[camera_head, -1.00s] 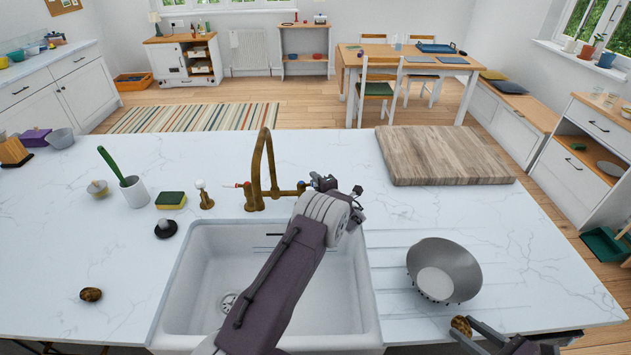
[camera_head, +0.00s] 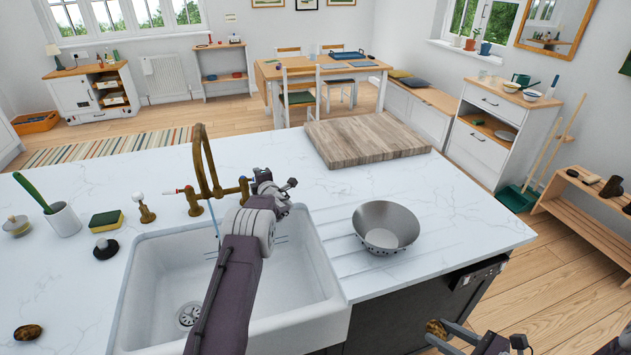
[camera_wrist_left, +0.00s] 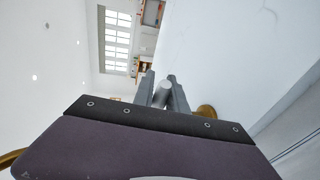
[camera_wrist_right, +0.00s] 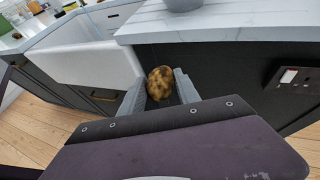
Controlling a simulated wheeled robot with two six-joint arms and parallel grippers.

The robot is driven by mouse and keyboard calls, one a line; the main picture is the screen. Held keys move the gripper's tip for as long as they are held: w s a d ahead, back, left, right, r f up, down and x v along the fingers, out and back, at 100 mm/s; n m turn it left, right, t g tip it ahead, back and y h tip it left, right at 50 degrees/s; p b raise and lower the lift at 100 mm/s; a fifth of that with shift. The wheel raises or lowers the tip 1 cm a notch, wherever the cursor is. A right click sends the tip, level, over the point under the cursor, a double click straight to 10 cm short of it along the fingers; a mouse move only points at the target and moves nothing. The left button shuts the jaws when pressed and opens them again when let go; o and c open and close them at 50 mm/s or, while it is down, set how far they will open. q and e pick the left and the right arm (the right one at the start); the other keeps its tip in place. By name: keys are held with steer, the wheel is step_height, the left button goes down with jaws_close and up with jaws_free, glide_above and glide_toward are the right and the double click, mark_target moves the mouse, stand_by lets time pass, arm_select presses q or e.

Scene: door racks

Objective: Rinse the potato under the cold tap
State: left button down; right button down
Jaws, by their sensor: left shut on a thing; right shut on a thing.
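The brass tap (camera_head: 203,172) arches over the sink, with a red-marked lever on its left. A thin bluish stream (camera_head: 213,217) hangs below the spout. My left gripper (camera_head: 283,187) is at the tap's right-hand side, mostly hidden by my own wrist. My right gripper (camera_head: 445,337) is shut on the brown, patchy potato (camera_head: 436,327), which also shows in the right wrist view (camera_wrist_right: 160,83). It is held off the worktop's front edge, right of the sink.
The white sink (camera_head: 300,310) has a drain at its bottom left. A grey colander (camera_head: 386,228) stands on the grooved drainer, with a wooden board (camera_head: 365,138) behind. A second brown, potato-like thing (camera_head: 28,332) lies left of the sink. A sponge (camera_head: 105,220) lies behind the sink's left corner.

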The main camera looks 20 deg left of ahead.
arm_select(q)
steer(key=shift+f, duration=0.1)
steer(key=c, duration=1.3)
jaws_free()
steer(key=shift+c, duration=0.2)
